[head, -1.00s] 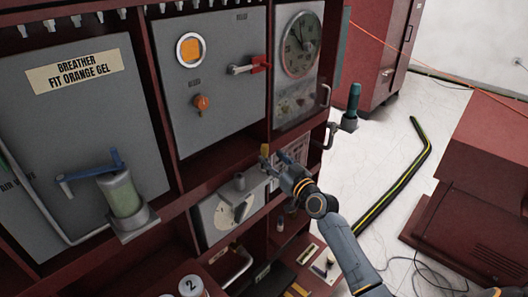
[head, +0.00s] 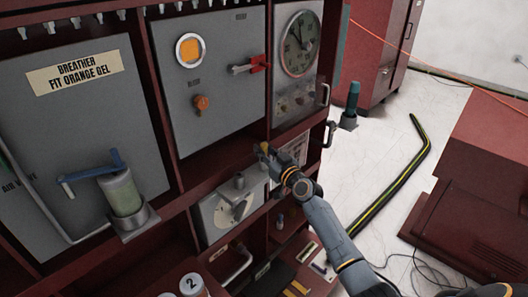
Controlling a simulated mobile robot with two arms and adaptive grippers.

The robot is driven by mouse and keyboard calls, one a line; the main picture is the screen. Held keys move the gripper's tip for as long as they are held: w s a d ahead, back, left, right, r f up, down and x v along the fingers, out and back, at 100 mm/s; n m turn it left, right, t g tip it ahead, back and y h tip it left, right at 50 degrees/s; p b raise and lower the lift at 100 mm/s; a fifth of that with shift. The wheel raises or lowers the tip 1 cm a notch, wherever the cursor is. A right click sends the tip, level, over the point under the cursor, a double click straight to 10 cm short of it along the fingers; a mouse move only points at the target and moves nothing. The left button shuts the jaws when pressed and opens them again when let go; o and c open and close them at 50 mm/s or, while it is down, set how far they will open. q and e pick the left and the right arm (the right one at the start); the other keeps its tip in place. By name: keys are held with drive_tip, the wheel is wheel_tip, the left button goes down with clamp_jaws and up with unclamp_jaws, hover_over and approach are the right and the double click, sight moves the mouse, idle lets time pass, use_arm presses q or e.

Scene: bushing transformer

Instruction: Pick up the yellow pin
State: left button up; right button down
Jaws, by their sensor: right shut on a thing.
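The yellow pin (head: 263,147) is a small yellow piece at the tip of my right gripper (head: 268,156). The gripper is shut on it and largely hides it. The gripper is just above the right end of the grey box with the white dial (head: 231,207), in front of the red cabinet. I cannot tell whether the pin still touches the box. My left gripper is not in view.
The grey panel above has a red-handled lever (head: 256,64) and an orange knob (head: 201,103). A clear cylinder (head: 122,192) with a blue lever stands at left. A dark green-topped fitting (head: 352,98) juts out at right. A black-yellow strip (head: 392,180) lies on the floor.

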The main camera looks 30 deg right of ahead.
sight(265, 145)
drive_tip(key=shift+r, duration=0.45)
drive_tip(key=r, duration=0.1)
drive_tip(key=r+p, duration=0.1)
drive_tip(key=r, duration=0.1)
drive_tip(key=shift+s+a+r, duration=0.1)
drive_tip(key=shift+s+r, duration=0.05)
drive_tip(key=shift+s, duration=0.2)
drive_tip(key=s+a+r+b, duration=0.1)
drive_tip(key=s+r, duration=0.7)
drive_tip(key=s, duration=0.5)
drive_tip(key=shift+s+a+r, duration=0.15)
drive_tip(key=shift+a+r, duration=0.05)
drive_tip(key=shift+r, duration=0.2)
